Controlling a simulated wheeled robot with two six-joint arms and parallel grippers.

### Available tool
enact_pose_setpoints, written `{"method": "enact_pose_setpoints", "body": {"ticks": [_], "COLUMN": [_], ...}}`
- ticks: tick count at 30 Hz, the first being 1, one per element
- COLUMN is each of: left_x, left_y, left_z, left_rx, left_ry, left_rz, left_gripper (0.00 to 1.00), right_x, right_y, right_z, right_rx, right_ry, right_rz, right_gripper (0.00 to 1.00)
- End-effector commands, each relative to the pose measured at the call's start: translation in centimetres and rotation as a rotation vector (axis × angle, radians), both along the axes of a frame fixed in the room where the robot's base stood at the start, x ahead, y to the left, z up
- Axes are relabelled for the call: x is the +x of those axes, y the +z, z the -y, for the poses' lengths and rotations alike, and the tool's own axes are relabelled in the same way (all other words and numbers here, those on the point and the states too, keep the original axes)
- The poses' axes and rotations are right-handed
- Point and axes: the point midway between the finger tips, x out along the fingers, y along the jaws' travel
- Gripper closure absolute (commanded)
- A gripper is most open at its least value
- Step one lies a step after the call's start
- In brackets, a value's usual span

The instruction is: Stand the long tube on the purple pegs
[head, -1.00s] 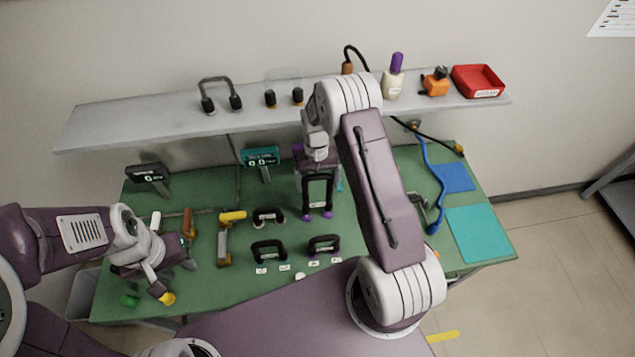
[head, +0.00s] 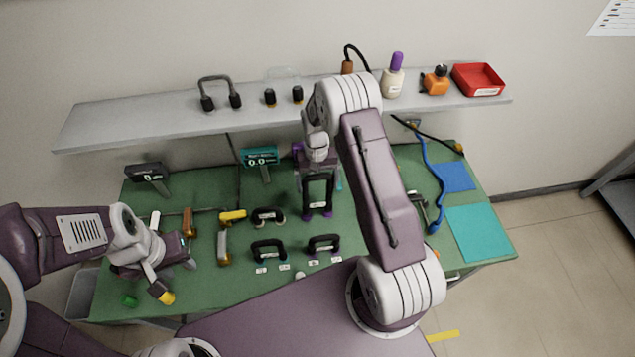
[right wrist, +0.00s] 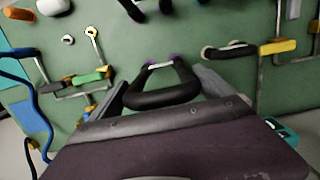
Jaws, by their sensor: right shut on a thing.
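The long tube (head: 319,180) is a black upside-down U with a white label near its feet. It stands upright at the middle back of the green bench. The purple pegs (head: 328,214) show right at its lower ends; whether the feet are fully seated on them is hard to tell. My right gripper (head: 317,172) is at its top. In the right wrist view the fingers close on the tube's black bend (right wrist: 165,97), with purple (right wrist: 177,58) at its far ends. My left gripper (head: 176,279) is open and empty at the bench's left side.
Two shorter black tubes (head: 268,250) (head: 324,244) stand nearer the front, and another (head: 268,216) stands left of the long tube. A yellow-ended part (head: 232,217) lies further left. A shelf (head: 160,122) runs behind, above the bench. Blue and teal mats (head: 480,232) lie right.

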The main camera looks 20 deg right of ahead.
Motion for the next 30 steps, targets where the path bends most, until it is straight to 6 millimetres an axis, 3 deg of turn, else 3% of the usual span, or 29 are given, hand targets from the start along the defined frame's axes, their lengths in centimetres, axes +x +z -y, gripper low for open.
{"method": "enact_pose_setpoints", "body": {"ticks": [30], "left_x": [0.0], "left_y": [-1.9], "left_z": [0.0], "left_rx": [0.000], "left_ry": [0.000], "left_rz": [0.000], "left_gripper": [0.64], "right_x": [0.0], "right_y": [-2.6], "right_z": [0.0], "right_rx": [0.000], "right_ry": [0.000], "right_rz": [0.001], "right_gripper": [0.81]}}
